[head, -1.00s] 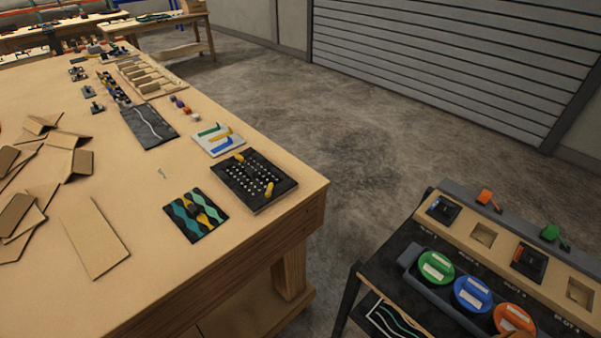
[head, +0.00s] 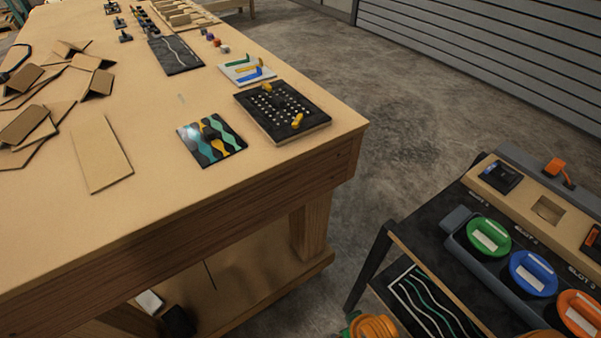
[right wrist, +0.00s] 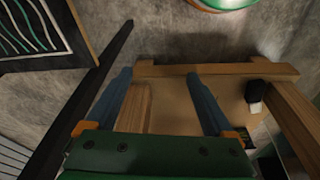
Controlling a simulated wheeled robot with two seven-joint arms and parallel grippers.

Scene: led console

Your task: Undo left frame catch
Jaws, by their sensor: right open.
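A black panel with rows of pale dots (head: 305,127) lies near the workbench's right corner. It has a yellow catch-like piece at its back left (head: 266,88) and another at its front right (head: 297,121). Both are too small to tell if they are fastened. In the right wrist view my right gripper (right wrist: 158,73) is open and empty, its blue fingers apart, low near the bench's wooden frame. It is away from the panel. My left gripper is not in view.
A teal-and-yellow patterned tile (head: 229,143) and a white board with coloured levers (head: 232,70) lie beside the panel. At right stands a black cart with green (head: 489,237), blue (head: 533,273) and orange (head: 580,313) round containers. Floor separates bench and cart.

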